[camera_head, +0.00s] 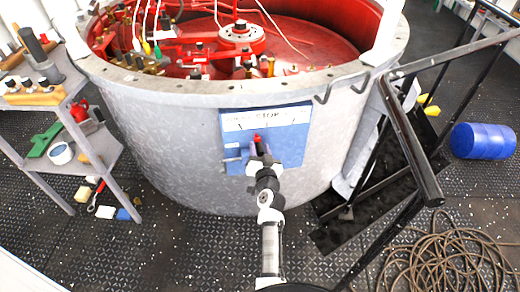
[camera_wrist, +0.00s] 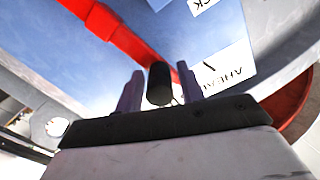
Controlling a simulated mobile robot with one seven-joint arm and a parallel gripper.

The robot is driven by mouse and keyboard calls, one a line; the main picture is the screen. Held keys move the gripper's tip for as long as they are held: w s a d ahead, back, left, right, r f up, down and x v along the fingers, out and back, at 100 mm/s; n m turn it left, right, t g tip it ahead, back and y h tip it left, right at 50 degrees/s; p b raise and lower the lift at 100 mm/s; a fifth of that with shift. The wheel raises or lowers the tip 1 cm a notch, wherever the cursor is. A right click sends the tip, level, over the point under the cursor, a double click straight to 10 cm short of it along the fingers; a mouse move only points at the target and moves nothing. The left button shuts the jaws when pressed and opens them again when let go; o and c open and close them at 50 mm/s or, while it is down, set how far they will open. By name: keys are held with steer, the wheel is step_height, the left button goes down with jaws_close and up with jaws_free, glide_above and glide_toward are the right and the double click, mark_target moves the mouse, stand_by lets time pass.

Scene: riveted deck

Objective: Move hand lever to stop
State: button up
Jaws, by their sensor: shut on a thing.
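The hand lever is a red bar with a black knob (camera_wrist: 159,84). The red bar (camera_wrist: 128,38) crosses the wrist view from the upper left and runs behind the knob. My gripper (camera_wrist: 159,92) has one finger on each side of the knob and is shut on it. In the head view, the lever's red part (camera_head: 257,138) shows just above my gripper (camera_head: 260,152), below the word STOP on a white scale strip (camera_head: 290,117). The strip tops a blue panel (camera_head: 292,140) on the grey tank wall. My gripper hides the lower lever.
The grey round tank (camera_head: 170,140) with red inner parts stands behind the panel. A shelf cart (camera_head: 45,100) with tools is at left.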

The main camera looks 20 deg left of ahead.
jaws_close()
steer(key=d, duration=0.1)
steer(key=w+d+m+b, duration=0.1)
steer(key=d+m+b, duration=0.1)
steer(key=shift+w+d+r, duration=0.1)
steer(key=shift+w+r, duration=0.1)
steer(key=shift+w, duration=0.2)
steer(key=shift+o, duration=1.9)
jaws_free()
steer(key=shift+s, duration=0.1)
steer(key=b+v, duration=0.3)
steer(key=v, duration=1)
steer(key=shift+s, duration=0.25)
